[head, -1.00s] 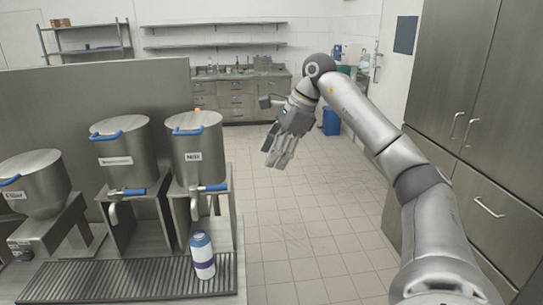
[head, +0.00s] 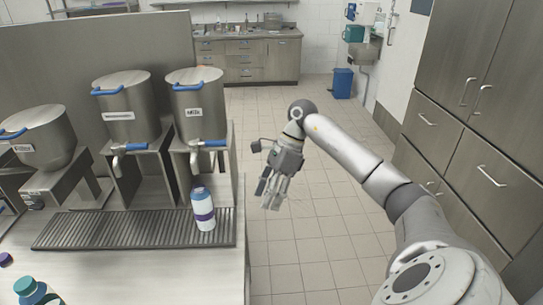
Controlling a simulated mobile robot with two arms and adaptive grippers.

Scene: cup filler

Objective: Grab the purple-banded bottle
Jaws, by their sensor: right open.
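The purple-banded bottle (head: 203,209) is white with a blue top and a purple band. It stands upright on the right end of the ribbed drip tray (head: 110,230), below the tap of the container labelled Milk (head: 199,111). My right gripper (head: 270,196) is open and empty. It hangs over the floor to the right of the bottle, apart from it, with its fingers pointing down. My left gripper is not in view.
A second steel container (head: 124,109) stands left of the Milk one, and a hopper (head: 38,140) further left. A teal-capped bottle (head: 33,290) shows at the lower left. Cabinets (head: 478,110) line the right side. The floor between is clear.

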